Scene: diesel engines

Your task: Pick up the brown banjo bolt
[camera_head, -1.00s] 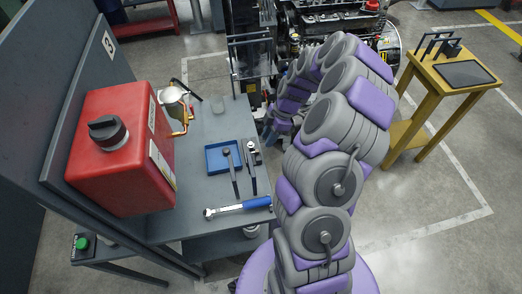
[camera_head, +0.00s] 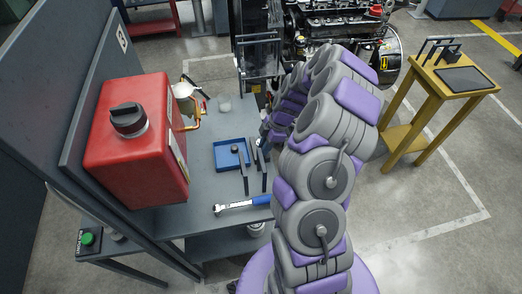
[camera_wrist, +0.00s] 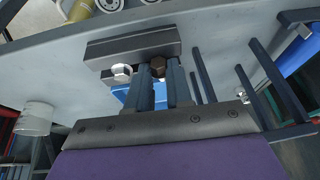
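The brown banjo bolt (camera_wrist: 158,66) shows in the wrist view as a small hex head beside a dark grey block (camera_wrist: 130,46). A silver bolt (camera_wrist: 121,72) sits to its left along the same block. My gripper (camera_wrist: 160,72) comes up from below, its two fingers apart with a narrow gap between them. The brown bolt lies at the fingertips, in line with the gap; I cannot tell whether they touch it. In the head view my arm hides the gripper and the bolt.
The grey workbench (camera_head: 212,185) holds a blue tray (camera_head: 219,155), dark-handled tools and a blue-handled wrench (camera_head: 243,205). A red box (camera_head: 135,150) stands at left. An engine (camera_head: 335,30) is behind; a yellow stand (camera_head: 425,85) is at right.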

